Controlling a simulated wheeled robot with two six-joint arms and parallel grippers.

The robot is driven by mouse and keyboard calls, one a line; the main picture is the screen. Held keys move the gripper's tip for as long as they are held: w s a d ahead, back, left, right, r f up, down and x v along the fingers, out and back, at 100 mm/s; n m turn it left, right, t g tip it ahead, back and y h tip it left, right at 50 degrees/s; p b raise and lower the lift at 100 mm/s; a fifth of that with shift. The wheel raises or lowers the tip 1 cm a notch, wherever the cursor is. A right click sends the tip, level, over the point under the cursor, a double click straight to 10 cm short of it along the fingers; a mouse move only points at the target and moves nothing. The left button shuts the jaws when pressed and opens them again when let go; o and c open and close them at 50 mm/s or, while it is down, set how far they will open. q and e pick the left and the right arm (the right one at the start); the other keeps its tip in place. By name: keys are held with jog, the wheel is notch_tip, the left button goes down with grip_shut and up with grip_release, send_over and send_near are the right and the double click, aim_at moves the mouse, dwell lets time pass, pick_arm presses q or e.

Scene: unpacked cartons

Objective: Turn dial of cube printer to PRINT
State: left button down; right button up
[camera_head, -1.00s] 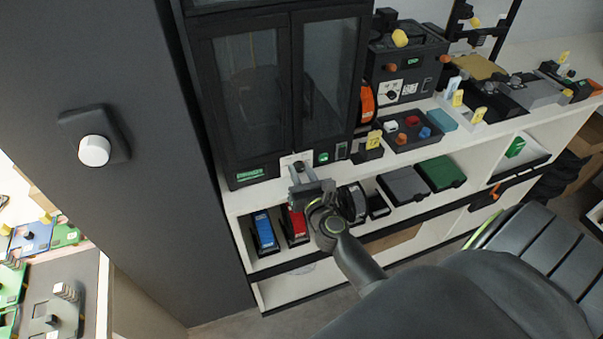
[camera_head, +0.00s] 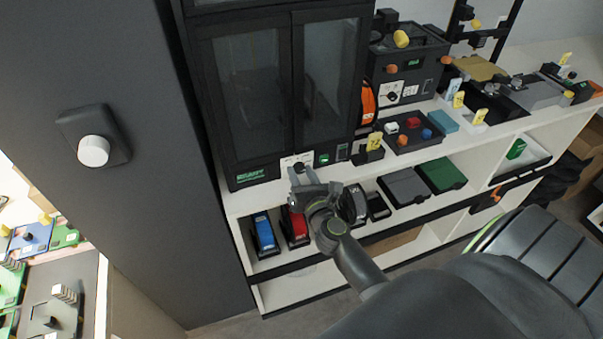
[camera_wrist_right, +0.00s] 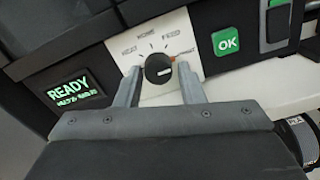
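The cube printer (camera_head: 280,90) is a tall black cabinet with two glass doors. Its dark round dial (camera_wrist_right: 158,70) sits on a white plate with several printed labels, hard to read. My left gripper is not in view.
A lit green display (camera_wrist_right: 75,91) reads READY left of the dial. A green OK button (camera_wrist_right: 226,41) is on its right. Blue (camera_head: 265,233) and red (camera_head: 296,226) cartridges lie on the shelf below. A grey wall with a white knob (camera_head: 94,151) stands left.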

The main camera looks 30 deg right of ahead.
jog(key=shift+o, duration=1.1)
jog(key=shift+r, duration=0.1)
jog(key=b+v, duration=0.3)
jog(key=v, duration=1.4)
jog(key=shift+s+b, duration=0.2)
jog(key=shift+b, duration=0.1)
